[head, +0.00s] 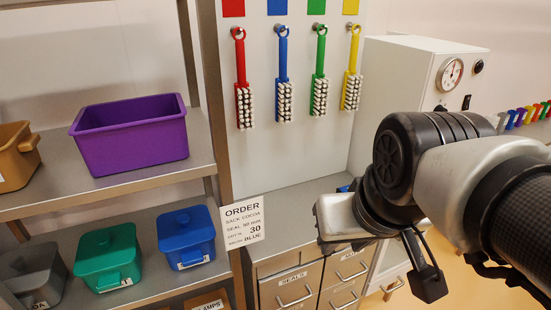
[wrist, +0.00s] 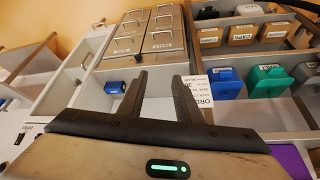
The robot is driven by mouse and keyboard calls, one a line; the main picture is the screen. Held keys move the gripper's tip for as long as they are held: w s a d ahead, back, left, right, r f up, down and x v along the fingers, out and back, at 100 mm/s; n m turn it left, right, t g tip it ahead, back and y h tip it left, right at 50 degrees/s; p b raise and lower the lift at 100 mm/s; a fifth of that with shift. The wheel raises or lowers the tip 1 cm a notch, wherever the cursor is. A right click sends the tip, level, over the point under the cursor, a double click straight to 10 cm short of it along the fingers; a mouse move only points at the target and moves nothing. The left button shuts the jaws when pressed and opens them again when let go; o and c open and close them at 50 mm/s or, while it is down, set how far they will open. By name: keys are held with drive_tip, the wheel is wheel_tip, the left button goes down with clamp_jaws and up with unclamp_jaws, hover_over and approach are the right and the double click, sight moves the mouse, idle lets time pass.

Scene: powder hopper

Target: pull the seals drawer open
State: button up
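The seals drawer (head: 288,287) is the left of the upper drawers in the grey cabinet under the counter, labelled SEALS. Its bar handle (head: 295,297) shows, and its front looks flush, so the drawer looks shut. My gripper hangs at the end of my arm, to the right of and above this drawer in the head view; its fingers are hidden there. In the wrist view my gripper (wrist: 160,82) is open, with nothing between its two dark fingers.
A shelf rack at the left holds a purple bin (head: 130,133), a blue bin (head: 187,238) and a green bin (head: 107,258). An order card (head: 241,220) stands beside the cabinet. Several coloured brushes (head: 283,85) hang above the counter. A white machine (head: 405,75) stands at the back right.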

drive_tip(key=w+f+n+g+y+b, duration=0.1)
drive_tip(key=w+f+g+y+b, duration=0.35)
drive_tip(key=f, duration=0.95)
drive_tip(key=m+t+y+b, duration=0.95)
drive_tip(key=t+b, duration=0.45)
drive_tip(key=b, duration=0.4)
approach(298, 300)
drive_tip(key=shift+h, duration=0.4)
drive_tip(key=b+x, duration=0.1)
drive_tip(key=x, duration=0.9)
drive_tip(key=shift+s+a+f, duration=0.1)
drive_tip(key=shift+a+f, duration=0.05)
clamp_jaws()
